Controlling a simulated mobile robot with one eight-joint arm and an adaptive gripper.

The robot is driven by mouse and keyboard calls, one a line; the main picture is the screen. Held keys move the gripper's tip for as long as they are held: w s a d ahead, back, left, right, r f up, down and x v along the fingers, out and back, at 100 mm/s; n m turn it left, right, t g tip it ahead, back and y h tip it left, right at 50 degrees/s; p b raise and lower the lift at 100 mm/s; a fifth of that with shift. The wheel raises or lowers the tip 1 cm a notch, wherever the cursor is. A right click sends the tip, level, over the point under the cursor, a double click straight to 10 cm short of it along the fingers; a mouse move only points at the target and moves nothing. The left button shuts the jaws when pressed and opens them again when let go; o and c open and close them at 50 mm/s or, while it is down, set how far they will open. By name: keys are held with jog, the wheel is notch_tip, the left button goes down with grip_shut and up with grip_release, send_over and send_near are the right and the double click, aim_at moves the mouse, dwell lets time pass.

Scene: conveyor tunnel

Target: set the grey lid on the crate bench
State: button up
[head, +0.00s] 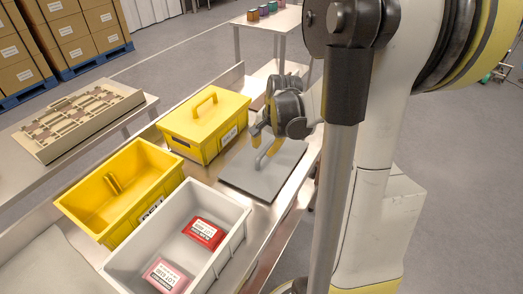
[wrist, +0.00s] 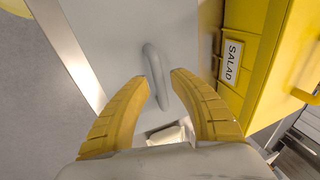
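The grey lid (head: 240,178) lies flat at the right part of the crate bench (head: 66,219), beside the closed yellow crate; whether its whole underside touches the bench is hard to tell. In the wrist view the lid (wrist: 112,50) fills the middle, with its rounded grey handle (wrist: 157,78) standing up. My gripper (wrist: 162,80) is open, its two yellow fingers on either side of the handle, with gaps showing. In the head view my gripper (head: 260,145) is just over the lid; its wrist hides the lid's far part.
A closed yellow crate (head: 221,143) labelled SALAD stands close beside the lid. An open yellow crate (head: 126,207) and an open grey crate (head: 243,207) holding a red and a pink pack are nearer. A side table (head: 142,108) bears a beige tray (head: 40,146).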

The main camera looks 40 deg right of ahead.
jog(key=p+v, duration=0.2)
jog(key=v, duration=0.4)
jog(key=s+a+r+n+t, duration=0.1)
jog(key=s+a+r+n, duration=0.1)
jog(key=a, duration=0.6)
jog(key=s+a+r+n+t, duration=0.1)
jog(key=s+a+r+n, duration=0.2)
jog(key=a+n, duration=0.4)
jog(key=s+a+r+n+t, duration=0.1)
jog(key=s+a+r+n, duration=0.2)
jog(key=a, duration=0.5)
jog(key=shift+s+a+n+t, duration=0.35)
jog(key=shift+s+n, duration=0.2)
jog(key=shift+n, duration=0.55)
dwell(0.9)
